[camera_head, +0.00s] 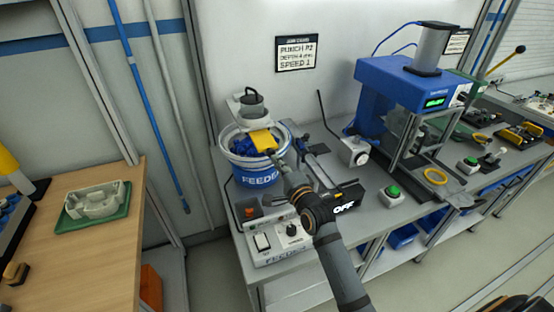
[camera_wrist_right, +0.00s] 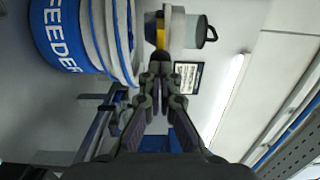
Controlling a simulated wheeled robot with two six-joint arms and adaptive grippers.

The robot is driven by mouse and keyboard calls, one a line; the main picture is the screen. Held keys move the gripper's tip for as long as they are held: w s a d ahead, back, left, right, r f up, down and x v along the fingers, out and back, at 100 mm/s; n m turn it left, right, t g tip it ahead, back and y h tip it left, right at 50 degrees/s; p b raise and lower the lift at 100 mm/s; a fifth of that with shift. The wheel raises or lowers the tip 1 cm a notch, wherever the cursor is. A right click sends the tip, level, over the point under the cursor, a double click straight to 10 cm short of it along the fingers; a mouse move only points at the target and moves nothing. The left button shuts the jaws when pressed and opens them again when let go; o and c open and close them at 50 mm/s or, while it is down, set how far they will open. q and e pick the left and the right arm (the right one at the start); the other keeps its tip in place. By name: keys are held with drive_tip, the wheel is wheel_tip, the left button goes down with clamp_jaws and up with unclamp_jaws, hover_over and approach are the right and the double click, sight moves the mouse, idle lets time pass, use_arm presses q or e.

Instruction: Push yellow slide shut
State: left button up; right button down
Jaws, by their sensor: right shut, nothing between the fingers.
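The yellow slide (camera_head: 262,140) is at the upper rim of the blue and white feeder bowl (camera_head: 258,174), below a grey hopper with a dark handle. My right gripper (camera_head: 277,158) is shut and empty, with its tips close to the front edge of the slide. In the right wrist view, the shut fingertips (camera_wrist_right: 160,68) point at the yellow slide (camera_wrist_right: 160,36), which shows as a narrow strip beneath the hopper (camera_wrist_right: 178,25). The fingers hide part of it, and I cannot tell whether they touch it. My left gripper is not in view.
The feeder control box (camera_head: 275,240) stands in front of the bowl, below my right arm. A blue press (camera_head: 400,88) stands to the right on the grey bench. A wooden table (camera_head: 100,250) with a green tray (camera_head: 72,224) is at the left. Open floor lies between them.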

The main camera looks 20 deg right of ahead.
sight(270, 149)
drive_tip(key=shift+w, duration=0.5)
drive_tip(key=w, duration=0.5)
drive_tip(key=shift+w+a+p, duration=0.15)
drive_tip(key=shift+w+p, duration=0.1)
drive_tip(key=shift+p, duration=0.05)
drive_tip(key=shift+r, duration=0.15)
drive_tip(key=shift+s, duration=0.15)
